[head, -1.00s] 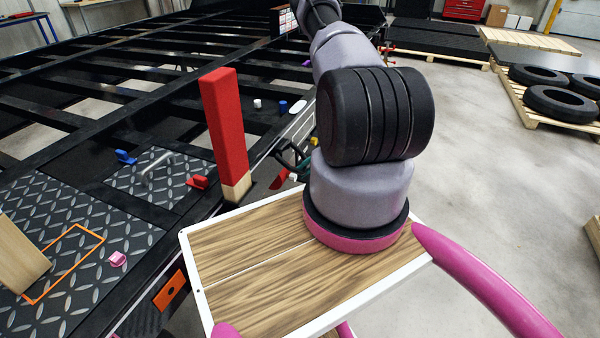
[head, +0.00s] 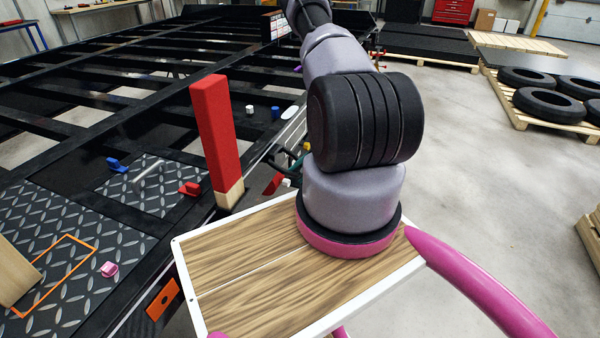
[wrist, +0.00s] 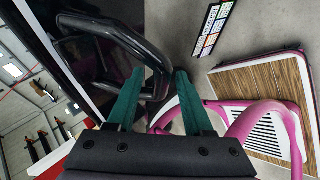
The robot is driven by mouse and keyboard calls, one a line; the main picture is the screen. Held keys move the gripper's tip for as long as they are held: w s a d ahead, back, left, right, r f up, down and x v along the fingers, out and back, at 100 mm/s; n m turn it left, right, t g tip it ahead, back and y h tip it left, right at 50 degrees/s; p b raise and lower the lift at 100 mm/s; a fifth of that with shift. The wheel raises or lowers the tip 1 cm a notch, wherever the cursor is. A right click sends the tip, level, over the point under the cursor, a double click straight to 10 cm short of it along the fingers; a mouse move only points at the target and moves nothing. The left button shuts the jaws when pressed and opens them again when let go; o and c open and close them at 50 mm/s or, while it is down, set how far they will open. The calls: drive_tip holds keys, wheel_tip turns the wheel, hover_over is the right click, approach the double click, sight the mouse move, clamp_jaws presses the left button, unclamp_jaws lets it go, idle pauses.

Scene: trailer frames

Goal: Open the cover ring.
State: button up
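My gripper (wrist: 160,74) has two teal fingers, spread apart in the wrist view. A bent black tube (wrist: 128,38), shaped like a loop or handle, curves down to the gap between the fingertips. I cannot tell whether the fingers touch it, or whether it is the cover ring. In the head view my gripper is mostly hidden behind my arm, with only a bit of teal showing. A silver handle (head: 150,173) stands on a diamond-plate panel (head: 135,190) at the left, which lies flat in the black trailer frame.
A red post (head: 213,135) on a wooden block stands on the frame beside my arm. Blue (head: 116,165), red (head: 189,189) and pink (head: 109,269) clips sit nearby. A pallet with several tyres (head: 548,104) is at the far right. The floor between is clear.

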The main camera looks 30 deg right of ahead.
drive_tip(key=shift+d, duration=0.1)
drive_tip(key=v, duration=1)
drive_tip(key=shift+d+r, duration=0.2)
drive_tip(key=shift+r, duration=0.05)
